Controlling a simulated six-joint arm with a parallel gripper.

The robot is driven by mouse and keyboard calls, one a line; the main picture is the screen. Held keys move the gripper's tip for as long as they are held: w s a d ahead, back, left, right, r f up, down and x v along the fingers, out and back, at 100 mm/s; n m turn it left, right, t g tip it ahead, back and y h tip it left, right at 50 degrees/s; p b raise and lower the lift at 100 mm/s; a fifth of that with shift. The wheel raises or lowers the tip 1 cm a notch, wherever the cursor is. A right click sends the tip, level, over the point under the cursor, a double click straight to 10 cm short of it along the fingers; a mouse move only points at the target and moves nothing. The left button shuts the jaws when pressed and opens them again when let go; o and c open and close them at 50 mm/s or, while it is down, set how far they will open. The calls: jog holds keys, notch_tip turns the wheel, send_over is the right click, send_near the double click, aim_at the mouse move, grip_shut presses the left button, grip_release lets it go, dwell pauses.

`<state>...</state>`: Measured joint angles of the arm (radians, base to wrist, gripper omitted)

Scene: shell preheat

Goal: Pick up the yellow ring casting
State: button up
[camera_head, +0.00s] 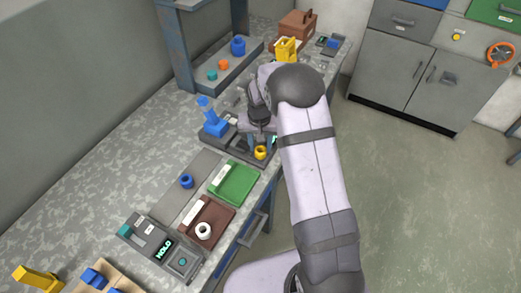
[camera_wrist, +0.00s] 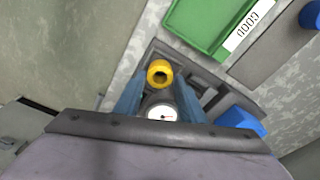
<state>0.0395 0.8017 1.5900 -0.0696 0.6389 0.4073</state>
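The yellow ring casting (camera_head: 261,153) stands on a grey fixture (camera_head: 237,146) near the front edge of the bench. In the wrist view the yellow ring casting (camera_wrist: 159,73) shows its dark bore. My gripper (camera_head: 261,142) is above the fixture, close to the ring. In the wrist view the two blue fingers of my gripper (camera_wrist: 159,88) are spread apart, with the ring just beyond and between their tips. My gripper is open and holds nothing. A white dial gauge (camera_wrist: 163,113) shows between the fingers. Exact height above the ring is hard to tell.
A blue clamp-like part (camera_head: 214,124) stands at the fixture's back left. A green tray (camera_head: 234,184), a brown tray (camera_head: 208,222) with a white ring (camera_head: 203,231), and a grey mat with a blue ring (camera_head: 186,181) lie nearer.

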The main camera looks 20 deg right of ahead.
jog(key=shift+w+f, duration=0.15)
jog(key=shift+f, duration=0.8)
jog(key=shift+c, duration=0.2)
jog(key=c, duration=0.7)
